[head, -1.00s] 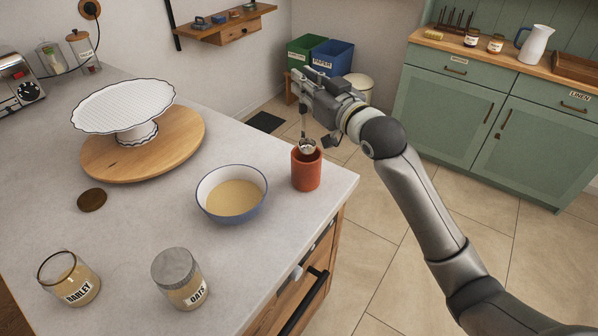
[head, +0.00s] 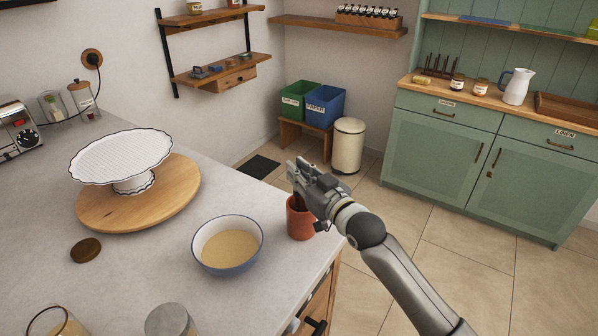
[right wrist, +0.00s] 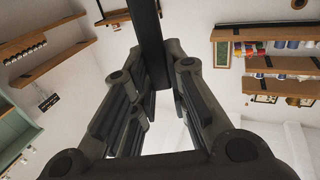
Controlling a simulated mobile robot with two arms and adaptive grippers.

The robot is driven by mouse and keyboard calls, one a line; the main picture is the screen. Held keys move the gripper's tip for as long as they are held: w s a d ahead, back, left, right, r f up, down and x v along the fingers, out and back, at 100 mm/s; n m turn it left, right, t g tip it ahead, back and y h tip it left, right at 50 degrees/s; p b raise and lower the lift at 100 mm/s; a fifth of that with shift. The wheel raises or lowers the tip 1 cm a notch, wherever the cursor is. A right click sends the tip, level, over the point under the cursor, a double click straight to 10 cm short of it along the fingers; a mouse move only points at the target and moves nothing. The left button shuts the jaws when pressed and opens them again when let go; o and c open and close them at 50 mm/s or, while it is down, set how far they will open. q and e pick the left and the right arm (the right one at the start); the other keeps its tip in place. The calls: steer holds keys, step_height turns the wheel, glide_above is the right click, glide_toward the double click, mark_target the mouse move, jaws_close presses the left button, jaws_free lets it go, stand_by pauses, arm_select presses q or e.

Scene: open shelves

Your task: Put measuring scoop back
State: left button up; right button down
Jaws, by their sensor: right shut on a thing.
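My right gripper (head: 298,170) is just above the red-brown pot (head: 299,222) at the counter's right corner, and it overlaps the pot's right rim in the head view. It is shut on the measuring scoop. The scoop's bowl is hidden now, by the pot and the gripper. In the right wrist view a dark bar (right wrist: 150,45), which looks like the scoop handle, stands between the fingers. I cannot tell whether the scoop touches the pot. My left gripper is not in view.
A blue-rimmed bowl (head: 227,262) of tan contents stands left of the pot. A white cake stand (head: 122,158) sits on a round wooden board (head: 186,190). The counter's right edge is close to the pot.

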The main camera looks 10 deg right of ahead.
steer(key=shift+f, duration=0.2)
steer(key=c, duration=1.5)
jaws_free()
steer(key=shift+o, duration=0.3)
steer(key=shift+r, duration=0.2)
steer(key=b+v, duration=0.2)
steer(key=v, duration=1)
